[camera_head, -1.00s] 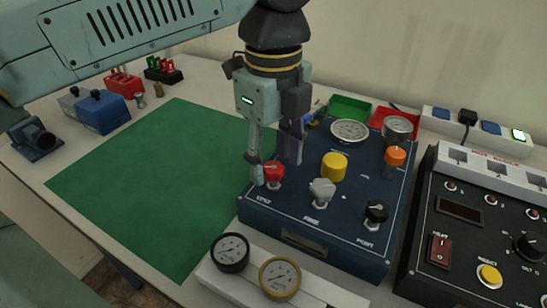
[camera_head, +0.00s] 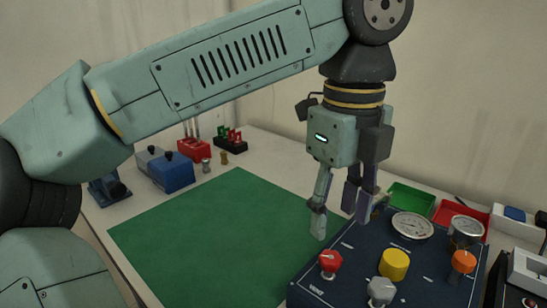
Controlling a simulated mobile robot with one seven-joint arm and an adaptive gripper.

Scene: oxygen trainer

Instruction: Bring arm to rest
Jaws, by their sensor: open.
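My gripper (camera_head: 342,218) hangs from my arm, fingers pointing down, open and empty. It is above the far left part of the dark blue oxygen trainer panel (camera_head: 349,259), apart from its knobs. The red knob (camera_head: 330,263) stands below the fingertips at the panel's left. The yellow knob (camera_head: 394,264), grey knob (camera_head: 381,290) and orange knob (camera_head: 463,262) are to the right of it. Two gauges, one flat-faced (camera_head: 412,226) and one raised (camera_head: 466,231), sit at the panel's back. The panel's front part is cut off by the picture's lower edge.
A green mat (camera_head: 205,240) lies clear left of the panel. Blue and grey boxes (camera_head: 166,170), a red rack (camera_head: 194,148) and a black rack (camera_head: 230,143) stand at the back left. A green tray (camera_head: 410,198) and a red tray (camera_head: 461,216) are behind the panel.

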